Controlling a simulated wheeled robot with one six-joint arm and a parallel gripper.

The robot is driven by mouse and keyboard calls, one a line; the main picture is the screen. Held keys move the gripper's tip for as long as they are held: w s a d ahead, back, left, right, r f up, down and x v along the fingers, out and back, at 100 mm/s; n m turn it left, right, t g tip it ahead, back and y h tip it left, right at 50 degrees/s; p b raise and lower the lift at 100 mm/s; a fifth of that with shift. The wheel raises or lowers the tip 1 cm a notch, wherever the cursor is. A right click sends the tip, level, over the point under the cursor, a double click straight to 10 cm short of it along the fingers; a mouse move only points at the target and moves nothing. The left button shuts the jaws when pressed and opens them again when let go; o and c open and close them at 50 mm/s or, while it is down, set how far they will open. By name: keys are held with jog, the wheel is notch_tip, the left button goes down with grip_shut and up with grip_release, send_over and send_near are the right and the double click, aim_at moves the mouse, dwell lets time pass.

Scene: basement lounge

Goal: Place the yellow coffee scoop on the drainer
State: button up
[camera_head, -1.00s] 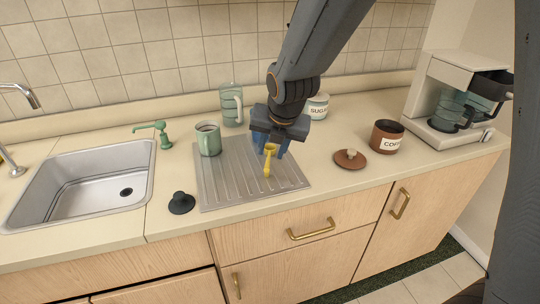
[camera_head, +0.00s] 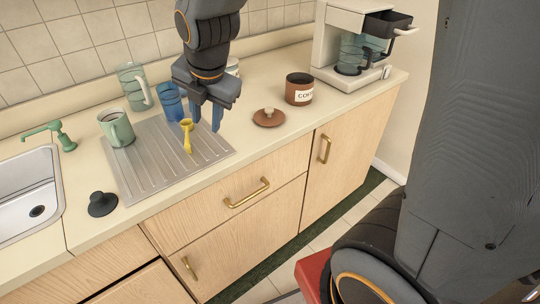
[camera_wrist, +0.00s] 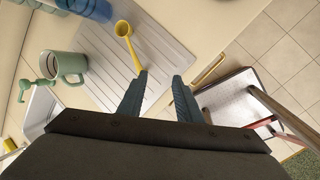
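The yellow coffee scoop (camera_head: 187,138) lies on the ribbed grey drainer (camera_head: 150,175), toward its right side. In the wrist view the scoop (camera_wrist: 131,48) shows its round bowl at the top left and its handle pointing toward my left finger. My gripper (camera_head: 206,122) is above the right part of the drainer, just right of the scoop. In the wrist view my gripper (camera_wrist: 160,76) has its fingers apart with nothing between them. The handle end shows close to the left fingertip; I cannot tell whether they touch.
A black stopper (camera_head: 102,204) lies left. A brown lid (camera_head: 269,117), coffee canister (camera_head: 299,90) and coffee maker (camera_head: 345,45) are right.

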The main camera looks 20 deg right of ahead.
jog(key=s+d+f+m+g, duration=0.1)
jog(key=s+d+m, duration=0.3)
jog(key=m, duration=0.5)
jog(key=s+d+f+m+g, duration=0.1)
jog(key=s+d+f+m, duration=0.3)
jog(key=m, duration=0.5)
jog(key=s+d+f+m+g+h, duration=0.1)
jog(key=s+d+m, duration=0.3)
jog(key=m, duration=0.5)
jog(key=shift+s+d+f, duration=0.25)
jog(key=shift+f, duration=0.55)
jog(key=shift+r, duration=0.15)
